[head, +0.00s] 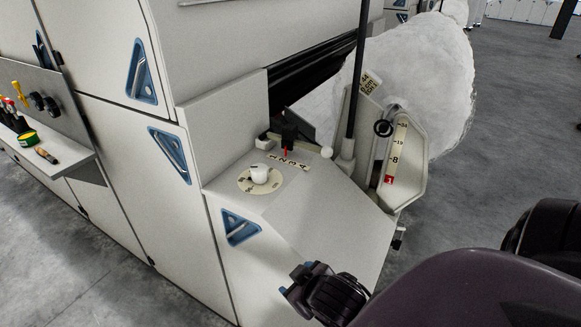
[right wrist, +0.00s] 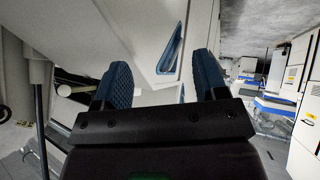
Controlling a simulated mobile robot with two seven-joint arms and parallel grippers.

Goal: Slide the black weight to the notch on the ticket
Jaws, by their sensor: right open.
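The black weight (head: 288,135) sits on a short beam on top of the machine's side table, near the beam's left half. A red pointer hangs below it over a number strip (head: 288,160) marked 1 to 4. The beam ends in a white ball (head: 326,152) at the right. The ticket (head: 367,90) is a small tilted cream card behind the dark post; its print is too small to read surely. My right gripper (head: 297,281) is open and empty, in front of and below the table top. Its blue-padded fingers (right wrist: 163,68) stand apart in the right wrist view. My left gripper is not seen.
A white knob on a round dial (head: 260,175) stands left of the weight. A dark upright post (head: 354,80) and a slotted gauge panel (head: 402,155) with a black ring stand to the right. A shelf with small items (head: 48,165) is far left.

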